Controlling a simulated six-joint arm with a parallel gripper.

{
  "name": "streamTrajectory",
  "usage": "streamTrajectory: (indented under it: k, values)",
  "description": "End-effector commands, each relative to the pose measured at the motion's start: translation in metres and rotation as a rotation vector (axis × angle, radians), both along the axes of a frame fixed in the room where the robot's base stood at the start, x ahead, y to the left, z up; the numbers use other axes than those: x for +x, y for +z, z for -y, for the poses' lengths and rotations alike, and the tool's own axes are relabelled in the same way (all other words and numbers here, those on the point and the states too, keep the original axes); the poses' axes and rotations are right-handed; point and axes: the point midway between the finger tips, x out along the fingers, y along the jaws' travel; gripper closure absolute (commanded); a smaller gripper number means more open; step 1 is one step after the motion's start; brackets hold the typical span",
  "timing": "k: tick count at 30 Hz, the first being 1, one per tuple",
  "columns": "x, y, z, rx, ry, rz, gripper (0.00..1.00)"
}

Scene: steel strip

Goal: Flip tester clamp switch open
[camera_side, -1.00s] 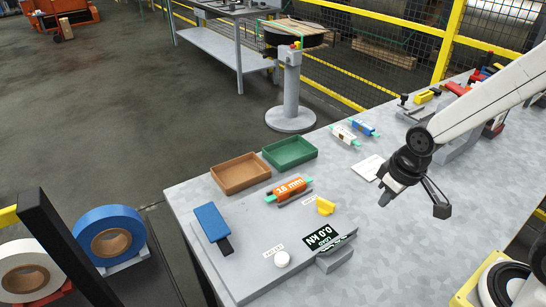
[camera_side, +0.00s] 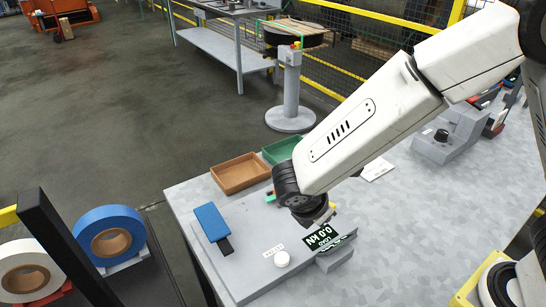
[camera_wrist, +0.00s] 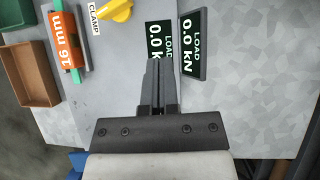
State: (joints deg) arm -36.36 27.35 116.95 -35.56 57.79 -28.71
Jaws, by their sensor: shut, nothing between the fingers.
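The yellow clamp switch (camera_wrist: 117,9) is at the top edge of the wrist view, partly cut off, beside a white CLAMP label (camera_wrist: 95,18). In the side view my gripper (camera_side: 322,214) is mostly hidden behind my arm. The orange 16 mm piece (camera_wrist: 66,42) with teal ends lies left of the switch in the wrist view. The LOAD display (camera_side: 322,239) reads 0.0 kN.
A white button (camera_side: 282,259) and a blue-topped part (camera_side: 212,222) are on the tester. A brown tray (camera_side: 240,176) and a green tray (camera_side: 283,151) stand behind it. A grey fixture (camera_side: 445,140) is at right.

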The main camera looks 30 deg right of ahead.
Motion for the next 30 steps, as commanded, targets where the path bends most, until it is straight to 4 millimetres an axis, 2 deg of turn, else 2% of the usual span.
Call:
streamTrajectory:
  k: [1, 6, 11, 30]
  values:
    - [0.002, -0.001, -0.011, -0.041, 0.066, -0.013, 1.00]
    - [0.007, 0.002, -0.033, -0.155, 0.223, -0.038, 1.00]
    - [0.010, 0.003, -0.045, -0.210, 0.293, -0.046, 1.00]
    - [0.012, -0.001, -0.043, -0.223, 0.307, -0.049, 1.00]
